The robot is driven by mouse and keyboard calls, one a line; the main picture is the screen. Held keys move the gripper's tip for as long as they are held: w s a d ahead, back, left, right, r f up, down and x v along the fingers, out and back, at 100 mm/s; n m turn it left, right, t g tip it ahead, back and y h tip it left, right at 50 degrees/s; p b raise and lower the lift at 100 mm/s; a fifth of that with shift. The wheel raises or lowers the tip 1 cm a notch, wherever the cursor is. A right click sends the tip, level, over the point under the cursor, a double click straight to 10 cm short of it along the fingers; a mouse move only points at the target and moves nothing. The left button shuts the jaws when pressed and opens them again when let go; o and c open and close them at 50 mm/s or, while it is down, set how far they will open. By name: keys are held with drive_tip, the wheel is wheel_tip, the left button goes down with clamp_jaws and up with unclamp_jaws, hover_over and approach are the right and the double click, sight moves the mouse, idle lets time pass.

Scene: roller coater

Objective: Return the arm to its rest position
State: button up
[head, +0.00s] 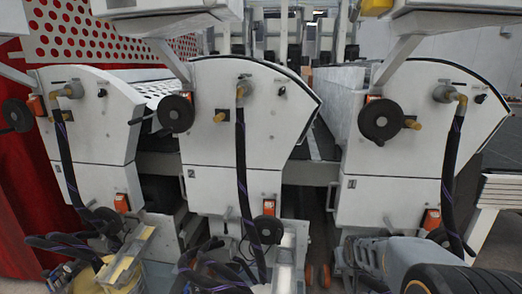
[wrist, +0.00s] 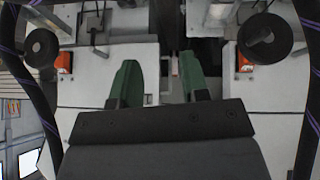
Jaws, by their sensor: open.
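My gripper (wrist: 159,78) shows in the wrist view with its two green fingers spread apart. Nothing is between them. Beyond the fingers are the pale front panels of the roller coater (wrist: 115,92), with a narrow dark gap between two units. I cannot make out the gripper in the head view. There, a grey arm link at the lower right, seemingly mine, lies in front of the right-hand unit. The coater's white side housings (head: 270,110) stand in a row across the head view.
Black handwheels (head: 381,120) stick out from the housings; one also shows in the wrist view (wrist: 265,39). Dark hoses (head: 242,175) hang down the fronts. Orange switches (head: 432,218) sit low on the panels. Pumps and loose hoses (head: 120,265) crowd the lower left. A red curtain (head: 25,190) hangs at far left.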

drive_tip(key=s+a+r+g+y+p, duration=0.1)
drive_tip(key=s+a+r+p, duration=0.3)
drive_tip(key=s+r, duration=0.4)
drive_tip(key=s+a+r+n+g+y+p, duration=0.1)
drive_tip(key=s+a+r+g+p, duration=0.1)
drive_tip(key=s+a+r+p, duration=0.3)
drive_tip(key=s+a+r, duration=0.1)
drive_tip(key=s+r, duration=0.3)
drive_tip(key=s, duration=0.2)
drive_tip(key=shift+s+r, duration=0.15)
drive_tip(key=shift+s, duration=0.1)
